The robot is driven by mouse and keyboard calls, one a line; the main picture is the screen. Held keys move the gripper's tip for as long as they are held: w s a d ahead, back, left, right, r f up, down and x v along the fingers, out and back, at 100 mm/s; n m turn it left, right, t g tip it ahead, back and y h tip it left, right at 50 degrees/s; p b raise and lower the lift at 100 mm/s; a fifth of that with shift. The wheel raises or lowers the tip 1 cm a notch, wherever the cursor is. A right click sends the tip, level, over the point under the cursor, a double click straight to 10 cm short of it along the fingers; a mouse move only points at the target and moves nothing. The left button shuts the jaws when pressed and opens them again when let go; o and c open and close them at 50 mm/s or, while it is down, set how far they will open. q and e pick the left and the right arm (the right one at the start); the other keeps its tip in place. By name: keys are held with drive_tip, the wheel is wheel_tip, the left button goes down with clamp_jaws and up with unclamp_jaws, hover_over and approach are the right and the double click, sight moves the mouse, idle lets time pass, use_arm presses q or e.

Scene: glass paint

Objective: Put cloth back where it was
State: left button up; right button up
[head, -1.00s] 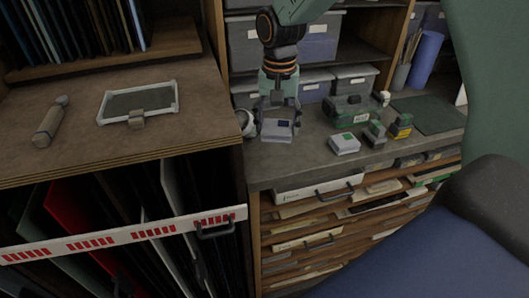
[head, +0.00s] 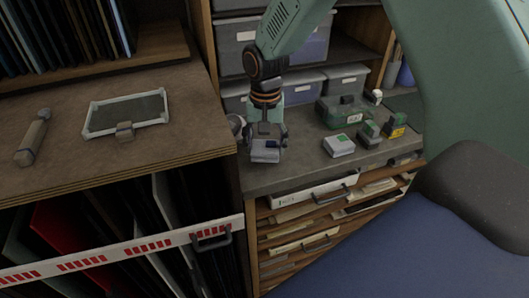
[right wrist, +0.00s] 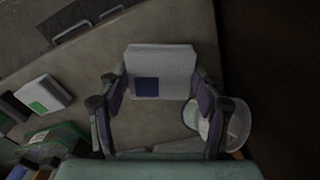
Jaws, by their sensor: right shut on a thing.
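A folded grey cloth (head: 265,153) with a dark blue patch is at my right gripper (head: 265,143), over the front part of the right-hand counter. The right wrist view shows the same cloth (right wrist: 172,58) lying flat between the two fingers of that gripper, which is shut on it from both sides. I cannot tell whether the cloth touches the counter or hangs just above it. A similar pale cloth with a green patch (head: 339,146) lies on the counter to the right. My left gripper is not in view.
A green box (head: 342,110) and green-marked blocks (head: 368,133) stand to the right. A clear bowl (right wrist: 237,124) with something pale inside is close beside the gripper. The higher left counter (head: 190,125) holds a framed panel (head: 126,112). Grey bins (head: 346,78) stand behind.

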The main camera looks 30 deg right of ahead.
sight(265, 147)
drive_tip(key=f, duration=0.3)
drive_tip(key=shift+w+f, duration=0.25)
drive_tip(key=shift+f, duration=0.05)
drive_tip(key=shift+s+r, duration=0.15)
drive_tip(key=shift+s, duration=0.15)
drive_tip(key=o, duration=0.9)
drive_tip(key=shift+w, duration=0.1)
drive_tip(key=o, duration=0.4)
drive_tip(key=shift+w+f, duration=0.2)
drive_tip(key=shift+f, duration=0.05)
drive_tip(key=shift+o, duration=0.2)
drive_tip(key=shift+s+r, duration=0.15)
drive_tip(key=shift+s, duration=0.1)
